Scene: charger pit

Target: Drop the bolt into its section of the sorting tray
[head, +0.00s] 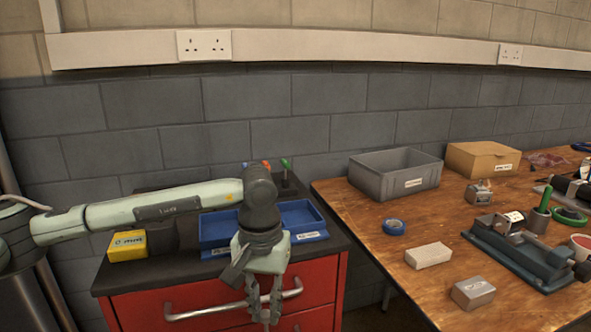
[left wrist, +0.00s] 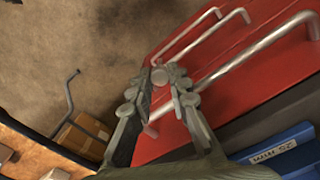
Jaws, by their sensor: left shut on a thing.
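My left gripper (head: 265,312) points down in front of the red drawer cabinet, below and on the near side of the blue sorting tray (head: 305,222). The tray lies on the dark cabinet top, with white labels on its front. My arm hides its middle, so I cannot make out its sections. In the left wrist view the gripper (left wrist: 166,84) is shut on a small grey round-headed piece, the bolt (left wrist: 159,76), held at the fingertips. A corner of the tray (left wrist: 280,150) shows at lower right there. My right gripper is out of view.
The cabinet's drawer handle (head: 232,301) is close to the gripper. A yellow box (head: 127,245) stands left on the cabinet top.

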